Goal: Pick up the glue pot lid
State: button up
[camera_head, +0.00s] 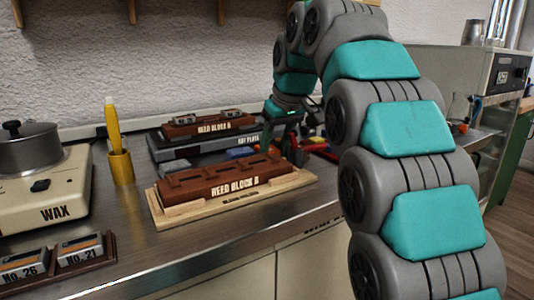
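No lid labelled as a glue pot lid can be made out. A metal pot (35,155) at the far left has a lid with a black knob (12,126). It stands on a cream unit (70,190) labelled WAX, so I cannot tell if this is the glue pot. My gripper (277,140) is small and partly hidden at the back of the counter, behind the right end of the Reed Block A. It is far to the right of the metal pot. I cannot see whether its fingers are open or shut.
Reed Block A (225,178) sits on a pale wood base at centre. Reed Block B (208,127) is behind it. A yellow holder (121,167) with a yellow tool stands beside the WAX unit. Numbered boxes (79,249) lie front left. The steel counter (175,245) is clear in front.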

grip_shut()
jog(key=shift+r, duration=0.15)
